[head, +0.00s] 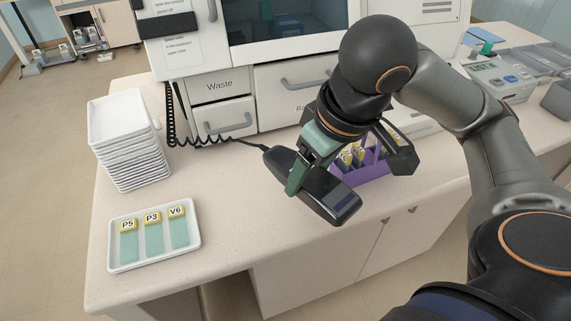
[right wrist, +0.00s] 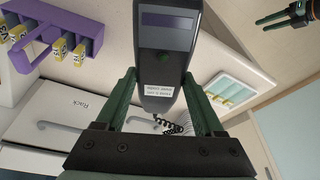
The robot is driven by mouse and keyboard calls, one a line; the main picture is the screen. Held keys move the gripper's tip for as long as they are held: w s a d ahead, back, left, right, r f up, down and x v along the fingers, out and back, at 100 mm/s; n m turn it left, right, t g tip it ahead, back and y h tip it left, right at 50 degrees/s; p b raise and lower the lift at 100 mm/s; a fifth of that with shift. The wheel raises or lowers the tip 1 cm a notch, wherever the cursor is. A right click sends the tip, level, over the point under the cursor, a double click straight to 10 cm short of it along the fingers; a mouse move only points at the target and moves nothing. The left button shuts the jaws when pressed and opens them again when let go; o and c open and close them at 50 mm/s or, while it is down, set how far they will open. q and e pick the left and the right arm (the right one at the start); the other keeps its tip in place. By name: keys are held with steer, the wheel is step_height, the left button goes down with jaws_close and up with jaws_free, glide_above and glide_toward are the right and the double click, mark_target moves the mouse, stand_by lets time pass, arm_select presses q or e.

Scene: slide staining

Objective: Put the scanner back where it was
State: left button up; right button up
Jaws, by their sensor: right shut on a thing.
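The dark handheld scanner (head: 335,200) is held above the counter in my right gripper (head: 302,178). In the right wrist view the scanner (right wrist: 168,60) sits between the two green fingers (right wrist: 160,98), its small display and label facing the camera. A coiled black cord (head: 178,125) runs from the scanner's tail to the left side of the machine. A black holder-like piece (head: 167,27) is fixed to the machine's front at upper left; no scanner is in it. My left gripper (right wrist: 282,19) shows only in the right wrist view, small, its green fingers apart and empty.
A white tray with slides P5, P3 and V6 (head: 112,262) lies at the counter's front left. A stack of white trays (head: 128,112) stands behind it. A purple rack (head: 368,172) with yellow-labelled slides is just behind the scanner. The machine's Waste drawer (head: 222,86) is behind.

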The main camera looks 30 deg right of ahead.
steer(key=shift+w+d+p, duration=0.2)
steer(key=shift+w+p, duration=0.2)
steer(key=shift+p, duration=0.5)
steer(key=w+f, duration=0.2)
steer(key=w+d+f+b, duration=0.1)
steer(key=w+f, duration=0.2)
steer(key=w+d+f+b, duration=0.1)
steer(key=w+f, duration=0.1)
steer(key=w, duration=0.1)
steer(key=shift+w+f, duration=0.35)
steer(key=x, duration=0.1)
steer(key=b+x, duration=0.1)
steer(key=x, duration=0.1)
steer(key=shift+s+d+f, duration=0.1)
steer(key=shift+d+f, duration=0.1)
steer(key=shift+d, duration=0.05)
arm_select(q)
steer(key=shift+s+a+f, duration=0.1)
steer(key=shift+f, duration=0.15)
arm_select(e)
steer(key=shift+f, duration=0.3)
steer(key=o, duration=1.6)
steer(key=shift+f, duration=0.2)
steer(key=shift+c, duration=0.2)
